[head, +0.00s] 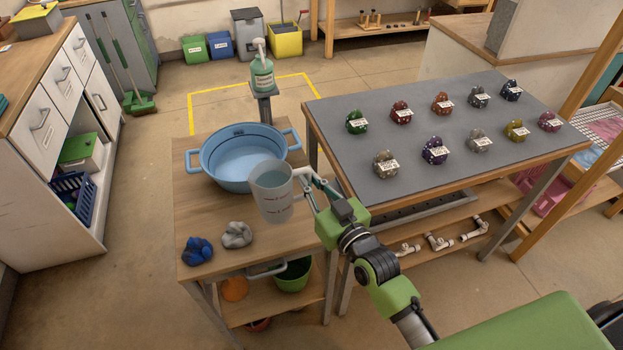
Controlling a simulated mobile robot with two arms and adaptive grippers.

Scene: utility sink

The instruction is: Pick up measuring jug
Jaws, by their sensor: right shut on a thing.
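The measuring jug (271,194) is a translucent grey cup with red markings, upright in front of the blue basin. My right gripper (303,180) reaches in from the lower right and is shut on the jug at its right side, where the handle would be. The exact grip on the handle is small and partly hidden by the fingers. I cannot tell whether the jug's base touches the wooden table (216,225). My left gripper is not in view.
A blue two-handled basin (230,180) stands just behind the jug. A green soap bottle (262,76) stands behind. A grey-topped table (400,180) with several labelled lumps is to the right.

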